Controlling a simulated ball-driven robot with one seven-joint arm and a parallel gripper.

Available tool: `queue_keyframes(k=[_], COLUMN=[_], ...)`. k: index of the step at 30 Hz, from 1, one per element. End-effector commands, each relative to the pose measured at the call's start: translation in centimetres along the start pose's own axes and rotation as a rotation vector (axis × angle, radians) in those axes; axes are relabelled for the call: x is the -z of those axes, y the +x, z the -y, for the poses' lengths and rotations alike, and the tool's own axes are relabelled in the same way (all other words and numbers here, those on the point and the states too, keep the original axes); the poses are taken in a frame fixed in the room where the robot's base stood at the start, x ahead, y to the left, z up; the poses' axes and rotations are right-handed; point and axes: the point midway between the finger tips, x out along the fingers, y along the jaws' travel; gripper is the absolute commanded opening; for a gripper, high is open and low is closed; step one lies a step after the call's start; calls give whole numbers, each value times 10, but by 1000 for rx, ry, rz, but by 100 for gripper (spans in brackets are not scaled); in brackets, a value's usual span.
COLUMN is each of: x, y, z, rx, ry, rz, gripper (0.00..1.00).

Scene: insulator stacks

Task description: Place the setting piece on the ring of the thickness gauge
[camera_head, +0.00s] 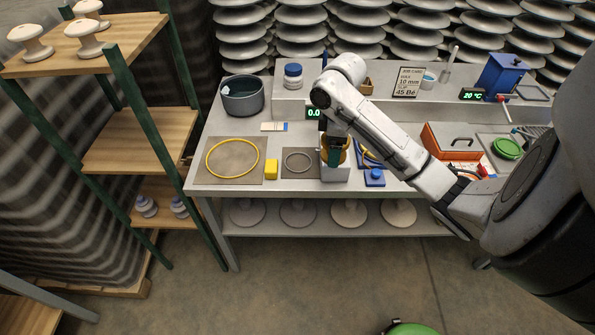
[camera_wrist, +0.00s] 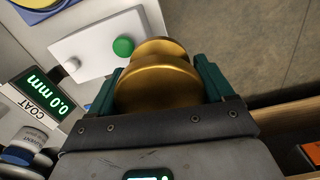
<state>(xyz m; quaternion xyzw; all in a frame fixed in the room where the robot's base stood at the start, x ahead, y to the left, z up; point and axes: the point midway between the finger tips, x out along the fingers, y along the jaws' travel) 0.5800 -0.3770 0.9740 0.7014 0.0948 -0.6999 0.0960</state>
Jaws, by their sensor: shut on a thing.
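My gripper (camera_wrist: 155,82) is shut on a brass-gold, round, stepped piece, the setting piece (camera_wrist: 155,92), between its dark green fingers. In the head view my gripper (camera_head: 336,150) is over a pale box (camera_head: 335,175) on the bench, with a little gold showing beside the fingers. In the wrist view a pale box top (camera_wrist: 85,45) with a green button (camera_wrist: 122,47) lies beyond the piece. The gauge's display (camera_wrist: 40,105) reads 0.0 mm with the word COAT; it also shows in the head view (camera_head: 313,113). The gauge's ring is not clearly visible; whether the piece touches anything below, I cannot tell.
A yellow ring (camera_head: 232,139) lies on a brown mat, and a thin grey ring (camera_head: 299,153) on a smaller mat. A blue device (camera_head: 375,177) is right of the pale box. An orange box (camera_head: 450,154) stands farther right.

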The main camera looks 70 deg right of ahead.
Motion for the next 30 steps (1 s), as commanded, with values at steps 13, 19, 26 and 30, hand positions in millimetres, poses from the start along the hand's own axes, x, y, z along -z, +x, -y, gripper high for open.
queue_keyframes(k=[13, 19, 26, 30], x=[38, 63, 84, 93], y=[29, 44, 74, 86], z=[-31, -51, -67, -75], rx=[3, 2, 3, 2], ry=[33, 33, 34, 34], rz=[1, 2, 1, 1], gripper=[36, 36, 36, 36])
